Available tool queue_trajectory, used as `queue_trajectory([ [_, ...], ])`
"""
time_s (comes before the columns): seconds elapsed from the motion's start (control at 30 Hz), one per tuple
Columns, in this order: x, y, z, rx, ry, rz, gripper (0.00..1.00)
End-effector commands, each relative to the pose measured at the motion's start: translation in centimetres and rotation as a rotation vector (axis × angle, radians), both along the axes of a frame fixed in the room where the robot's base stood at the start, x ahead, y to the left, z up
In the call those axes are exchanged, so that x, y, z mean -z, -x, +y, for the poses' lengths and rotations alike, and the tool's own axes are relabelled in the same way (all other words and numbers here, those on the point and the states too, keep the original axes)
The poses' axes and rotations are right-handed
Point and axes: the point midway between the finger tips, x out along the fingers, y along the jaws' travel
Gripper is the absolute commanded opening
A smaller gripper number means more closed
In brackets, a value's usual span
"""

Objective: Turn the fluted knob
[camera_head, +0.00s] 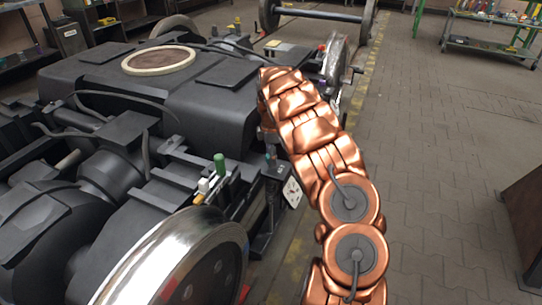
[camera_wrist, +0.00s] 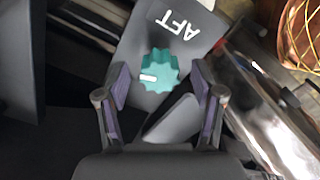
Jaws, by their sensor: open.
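The teal fluted knob (camera_wrist: 158,71) shows in the wrist view, with a white mark on its left side. It sits on a grey plate (camera_wrist: 178,20) lettered AFT. My gripper (camera_wrist: 160,84) is open, with one finger to the left of the knob and one to the right. Clear gaps show between the knob and both fingers. In the head view my copper arm hides much of this spot, and I cannot make out the knob or the fingers clearly.
The dark bogie (camera_head: 140,85) fills the left of the head view, with a shiny wheel (camera_head: 185,260) in front. A green-topped handle (camera_head: 219,166) and a white dial (camera_head: 292,191) stand near my arm. The paved floor (camera_head: 440,150) to the right is mostly clear.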

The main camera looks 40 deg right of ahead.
Motion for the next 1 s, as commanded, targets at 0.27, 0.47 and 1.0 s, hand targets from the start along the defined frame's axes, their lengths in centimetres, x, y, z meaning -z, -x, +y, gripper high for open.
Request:
queue_trajectory([
  [0.27, -0.04, 0.01, -0.02, 0.000, 0.000, 0.000, 0.45],
  [0.47, -0.04, 0.01, -0.02, 0.000, 0.000, 0.000, 0.25],
  [1.0, -0.13, 0.04, 0.10, 0.067, -0.001, 0.003, 0.07],
])
